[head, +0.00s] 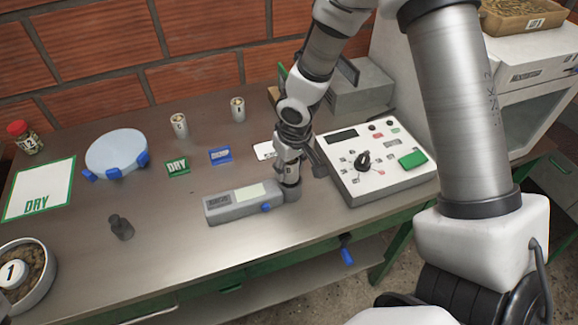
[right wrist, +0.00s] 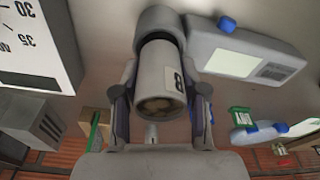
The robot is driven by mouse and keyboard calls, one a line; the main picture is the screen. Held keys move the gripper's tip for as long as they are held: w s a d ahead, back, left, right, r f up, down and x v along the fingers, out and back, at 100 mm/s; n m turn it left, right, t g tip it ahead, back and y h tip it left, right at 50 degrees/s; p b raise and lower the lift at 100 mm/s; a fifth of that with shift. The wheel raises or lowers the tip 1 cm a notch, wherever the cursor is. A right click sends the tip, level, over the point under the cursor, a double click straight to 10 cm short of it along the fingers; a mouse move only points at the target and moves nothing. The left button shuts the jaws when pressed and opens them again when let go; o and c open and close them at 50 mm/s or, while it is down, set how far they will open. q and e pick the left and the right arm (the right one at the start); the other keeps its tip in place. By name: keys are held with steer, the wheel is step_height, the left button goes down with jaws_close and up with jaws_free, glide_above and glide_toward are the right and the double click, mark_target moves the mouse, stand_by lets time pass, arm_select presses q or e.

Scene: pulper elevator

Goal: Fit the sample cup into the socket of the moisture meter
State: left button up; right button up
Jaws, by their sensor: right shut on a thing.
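The moisture meter (head: 232,205) is a long grey device with a pale screen and a blue button, lying on the metal table. Its round socket (head: 289,191) is at the right end, and also shows in the right wrist view (right wrist: 158,18). My right gripper (head: 290,160) is over the socket, pointing down. It is shut on the sample cup (right wrist: 160,82), a grey cylinder with a white label and brown contents. The cup is lined up with the socket's dark ring; whether it is inside or just above, I cannot tell. My left gripper is not in view.
A white control box (head: 375,165) with knobs stands close on the right. Two other small cups (head: 179,123) (head: 238,108) stand behind, with a green DRY sign (head: 177,166) and a blue sign (head: 220,156). A dark weight (head: 120,228) stands left. The table front is clear.

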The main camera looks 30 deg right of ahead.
mark_target(294, 163)
steer(key=shift+f+b, duration=1.1)
steer(key=shift+b, duration=0.2)
steer(key=o, duration=1.3)
steer(key=shift+r, duration=0.1)
steer(key=shift+c, duration=0.2)
steer(key=shift+r, duration=0.1)
steer(key=r, duration=0.4)
steer(key=s+r, duration=0.1)
steer(key=r, duration=0.6)
steer(key=shift+s+r, duration=0.35)
steer(key=shift+f, duration=0.1)
